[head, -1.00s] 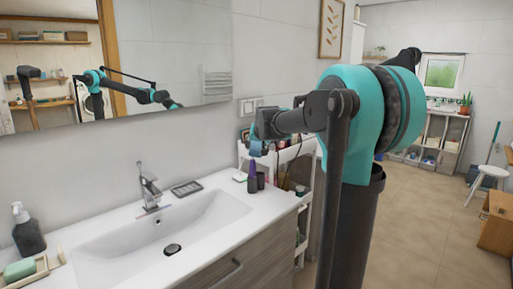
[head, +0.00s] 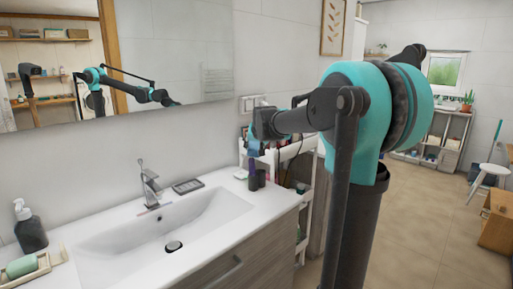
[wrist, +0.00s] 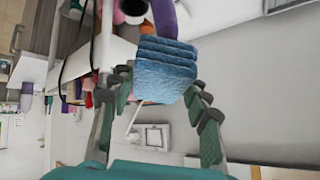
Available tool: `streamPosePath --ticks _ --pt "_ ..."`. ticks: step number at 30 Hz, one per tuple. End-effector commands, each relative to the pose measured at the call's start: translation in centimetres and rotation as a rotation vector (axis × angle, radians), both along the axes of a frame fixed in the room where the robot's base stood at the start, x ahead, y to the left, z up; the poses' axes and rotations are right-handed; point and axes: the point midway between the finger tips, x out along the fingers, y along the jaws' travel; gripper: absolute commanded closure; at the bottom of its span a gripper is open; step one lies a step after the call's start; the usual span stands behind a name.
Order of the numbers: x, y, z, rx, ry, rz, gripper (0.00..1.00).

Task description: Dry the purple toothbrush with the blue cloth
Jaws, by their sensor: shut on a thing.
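The blue cloth (wrist: 165,68) is a folded, textured piece between the fingertips of my gripper (wrist: 162,85) in the wrist view. My gripper is shut on it. In the head view my gripper (head: 262,128) is above the far right end of the sink counter, by the white cart, with a bit of the blue cloth (head: 254,146) below it.
A purple bottle (head: 252,168) and a dark bottle (head: 260,179) stand on the counter (head: 282,198) below my gripper. The white cart (head: 305,160) stands beside it.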

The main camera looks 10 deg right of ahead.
Motion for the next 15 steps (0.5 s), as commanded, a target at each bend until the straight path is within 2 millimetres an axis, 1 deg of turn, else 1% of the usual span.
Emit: streamPosePath --ticks 5,15 --pt "-0.5 0.6 -0.1 -0.001 0.001 0.0 0.89" --pt "0.3 -0.5 0.1 0.0 0.001 0.0 0.89"
